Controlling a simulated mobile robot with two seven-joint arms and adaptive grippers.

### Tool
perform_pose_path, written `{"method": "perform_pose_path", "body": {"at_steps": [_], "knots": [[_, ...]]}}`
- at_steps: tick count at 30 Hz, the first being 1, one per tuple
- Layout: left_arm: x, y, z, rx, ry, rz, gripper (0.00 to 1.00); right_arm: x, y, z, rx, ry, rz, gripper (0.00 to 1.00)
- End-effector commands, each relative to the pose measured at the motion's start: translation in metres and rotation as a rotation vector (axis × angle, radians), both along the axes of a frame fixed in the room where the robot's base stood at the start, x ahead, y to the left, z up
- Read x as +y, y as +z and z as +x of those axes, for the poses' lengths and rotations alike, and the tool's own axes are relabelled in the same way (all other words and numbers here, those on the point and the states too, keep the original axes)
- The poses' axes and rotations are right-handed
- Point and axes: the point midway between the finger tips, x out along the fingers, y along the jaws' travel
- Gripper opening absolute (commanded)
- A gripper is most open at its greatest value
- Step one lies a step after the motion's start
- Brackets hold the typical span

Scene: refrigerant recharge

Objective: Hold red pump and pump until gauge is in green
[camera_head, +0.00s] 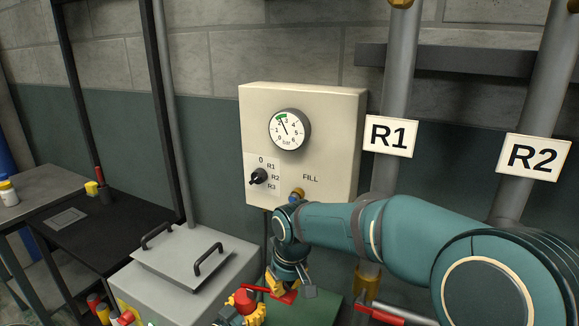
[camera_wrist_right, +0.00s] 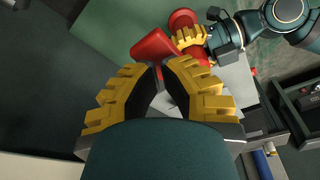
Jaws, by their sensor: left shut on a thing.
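The wall box carries a round gauge (camera_head: 290,129) with a green band at its upper left; its needle points up and left, close to that band. The red pump (camera_head: 244,299) is low in the head view, partly hidden by grippers. My left gripper (camera_wrist_right: 190,39) is shut on the red pump's body in the right wrist view; it also shows at the head view's bottom edge. My right gripper (camera_wrist_right: 164,72) has its yellow fingertips close together at the red pump handle (camera_wrist_right: 153,47). Whether they clamp it is unclear. In the head view my right arm reaches down to the handle.
A selector knob (camera_head: 259,177) and a FILL port (camera_head: 298,193) sit on the box. Pipes R1 and R2 stand at right, with a red valve handle (camera_head: 380,314) low down. A grey lidded case (camera_head: 180,280) stands at left, beside a dark bench (camera_head: 85,235).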

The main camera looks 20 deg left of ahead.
Motion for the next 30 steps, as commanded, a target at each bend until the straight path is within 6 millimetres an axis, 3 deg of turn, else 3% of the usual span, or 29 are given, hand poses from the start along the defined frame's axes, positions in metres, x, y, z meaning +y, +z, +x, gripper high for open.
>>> {"method": "perform_pose_path", "body": {"at_steps": [15, 30], "knots": [[0.001, 0.000, 0.000, -0.001, 0.003, 0.001, 0.01, 0.000, 0.038, 0.000, -0.003, 0.001, 0.002, 0.00], [0.001, 0.000, 0.000, -0.001, 0.003, 0.001, 0.01, 0.000, 0.042, 0.000, -0.001, 0.000, 0.001, 0.00]]}}
